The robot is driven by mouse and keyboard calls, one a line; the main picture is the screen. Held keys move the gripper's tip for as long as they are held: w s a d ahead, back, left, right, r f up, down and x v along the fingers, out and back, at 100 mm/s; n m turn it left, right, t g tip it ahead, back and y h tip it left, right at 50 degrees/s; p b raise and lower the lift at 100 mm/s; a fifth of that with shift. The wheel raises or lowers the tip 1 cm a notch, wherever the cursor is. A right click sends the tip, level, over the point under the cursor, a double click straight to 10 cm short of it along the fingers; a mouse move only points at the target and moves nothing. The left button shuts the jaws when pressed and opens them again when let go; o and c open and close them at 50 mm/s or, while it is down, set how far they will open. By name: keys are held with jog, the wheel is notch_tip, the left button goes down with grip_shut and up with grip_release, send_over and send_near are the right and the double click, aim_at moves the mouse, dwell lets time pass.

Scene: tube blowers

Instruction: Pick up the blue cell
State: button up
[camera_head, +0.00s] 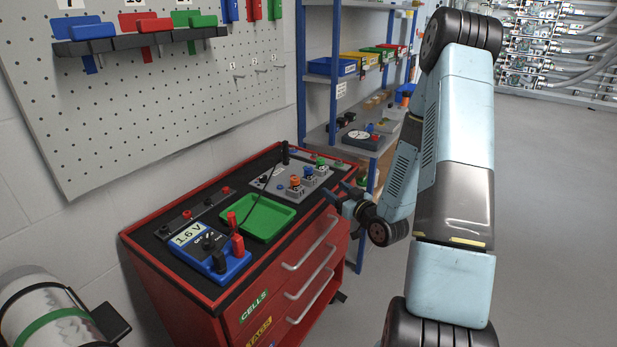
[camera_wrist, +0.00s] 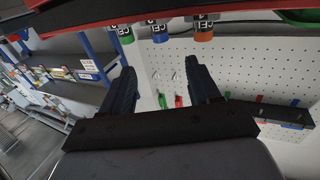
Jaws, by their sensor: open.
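The blue cell (camera_head: 308,173) stands upright in a grey holder (camera_head: 272,186) on the cabinet top, between an orange cell (camera_head: 295,182) and a green cell (camera_head: 321,162). In the wrist view, which is turned over, the blue cell (camera_wrist: 159,33) hangs at the top edge between the green cell (camera_wrist: 124,34) and the orange cell (camera_wrist: 203,29). My gripper (camera_head: 338,191) is by the cabinet's right edge, near the cells and apart from them. Its two fingers are spread and empty in the wrist view (camera_wrist: 160,75).
The red cabinet (camera_head: 165,271) also carries an empty green tray (camera_head: 260,218), a blue meter (camera_head: 205,262) reading 1.6 V with red and black plugs, and a dark probe. A pegboard (camera_head: 150,100) stands behind. Blue-framed shelves (camera_head: 303,70) stand beyond my gripper. Open floor lies right.

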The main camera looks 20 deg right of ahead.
aim_at(311, 171)
jog(key=x, duration=1.3)
jog(key=shift+a+r, duration=0.1)
jog(key=shift+r, duration=0.1)
grip_shut()
